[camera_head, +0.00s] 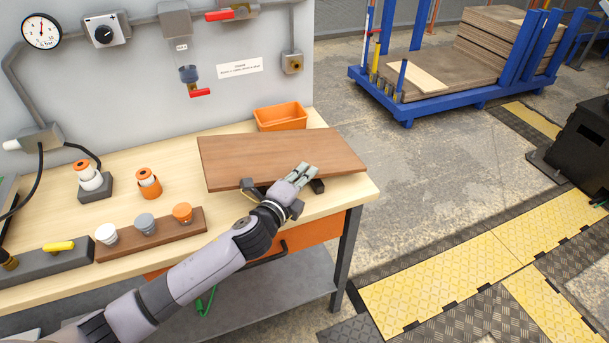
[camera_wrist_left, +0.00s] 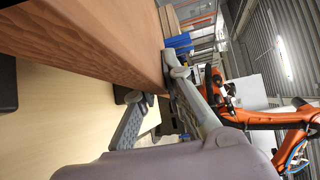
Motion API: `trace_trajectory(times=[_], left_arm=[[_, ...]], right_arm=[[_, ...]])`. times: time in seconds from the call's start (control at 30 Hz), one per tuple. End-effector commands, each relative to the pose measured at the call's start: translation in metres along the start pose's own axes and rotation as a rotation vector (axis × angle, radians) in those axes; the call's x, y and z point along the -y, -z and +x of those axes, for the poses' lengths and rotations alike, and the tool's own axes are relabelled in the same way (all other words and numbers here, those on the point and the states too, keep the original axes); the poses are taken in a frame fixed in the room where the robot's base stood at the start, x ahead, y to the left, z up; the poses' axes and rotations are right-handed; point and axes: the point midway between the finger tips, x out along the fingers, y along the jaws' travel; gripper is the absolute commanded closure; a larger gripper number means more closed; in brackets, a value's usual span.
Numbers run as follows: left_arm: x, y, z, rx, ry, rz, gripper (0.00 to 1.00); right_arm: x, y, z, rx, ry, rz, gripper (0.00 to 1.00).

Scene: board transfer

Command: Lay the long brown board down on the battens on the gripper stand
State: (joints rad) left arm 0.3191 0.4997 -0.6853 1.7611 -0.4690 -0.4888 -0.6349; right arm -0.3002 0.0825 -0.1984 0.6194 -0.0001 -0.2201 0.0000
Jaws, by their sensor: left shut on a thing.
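The long brown board (camera_head: 265,155) lies flat above the right part of the workbench. It fills the upper left of the left wrist view (camera_wrist_left: 90,35). My left gripper (camera_head: 301,174) is at the board's front edge, right of its middle, and is shut on that edge. Its fingers also show in the left wrist view (camera_wrist_left: 160,82). A dark batten (camera_head: 317,186) shows under the board's front edge, just right of the gripper. Dark pieces under the board also show in the left wrist view (camera_wrist_left: 8,85). I cannot tell whether the board touches them. My right gripper is not in view.
An orange bin (camera_head: 281,116) stands behind the board. A brown rack (camera_head: 151,234) with several knobs and a grey strip (camera_head: 50,265) lie along the front left. The workbench (camera_head: 215,218) ends just right of the board. A blue cart (camera_head: 430,95) stands farther back.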

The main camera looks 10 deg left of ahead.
Motion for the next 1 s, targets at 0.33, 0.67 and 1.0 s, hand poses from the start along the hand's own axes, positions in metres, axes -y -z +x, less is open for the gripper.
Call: trace_trajectory(times=[0.33,0.67,1.0], left_arm=[[0.0011,-0.0002,0.0006,0.000,0.007,0.004,1.00],[-0.0018,0.0004,0.0009,0.000,0.007,0.003,1.00],[-0.0066,0.0010,0.0015,0.000,0.006,0.002,1.00]], right_arm=[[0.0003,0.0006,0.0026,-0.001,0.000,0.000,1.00],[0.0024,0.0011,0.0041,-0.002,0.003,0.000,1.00],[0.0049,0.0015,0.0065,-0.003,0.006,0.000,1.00]])
